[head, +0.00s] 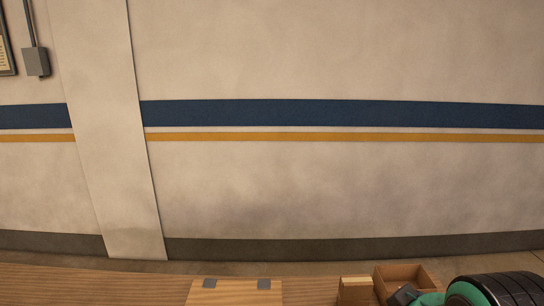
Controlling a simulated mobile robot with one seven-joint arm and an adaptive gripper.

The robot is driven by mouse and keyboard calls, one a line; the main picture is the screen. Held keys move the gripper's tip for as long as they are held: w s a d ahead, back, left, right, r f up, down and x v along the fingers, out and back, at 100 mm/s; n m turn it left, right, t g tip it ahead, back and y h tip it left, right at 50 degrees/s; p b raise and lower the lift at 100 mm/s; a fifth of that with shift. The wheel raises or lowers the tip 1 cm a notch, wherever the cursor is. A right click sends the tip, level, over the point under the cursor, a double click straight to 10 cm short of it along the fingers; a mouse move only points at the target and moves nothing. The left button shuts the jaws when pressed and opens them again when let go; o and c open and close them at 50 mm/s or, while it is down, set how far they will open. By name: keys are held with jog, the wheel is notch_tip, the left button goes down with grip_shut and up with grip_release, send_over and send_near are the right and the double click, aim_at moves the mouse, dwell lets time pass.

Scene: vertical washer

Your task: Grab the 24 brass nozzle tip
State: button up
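I cannot make out a brass nozzle tip in the head view, my only view now. My gripper is not in view either. A small wooden block (355,292) and an open-topped wooden box (408,275) stand at the bottom edge, right of centre. The inside of the box is mostly hidden from this angle.
A wooden surface (90,285) runs along the bottom edge. A lighter wooden piece (234,293) with two grey pads lies on it. A green and black rounded object (492,290) fills the bottom right corner.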

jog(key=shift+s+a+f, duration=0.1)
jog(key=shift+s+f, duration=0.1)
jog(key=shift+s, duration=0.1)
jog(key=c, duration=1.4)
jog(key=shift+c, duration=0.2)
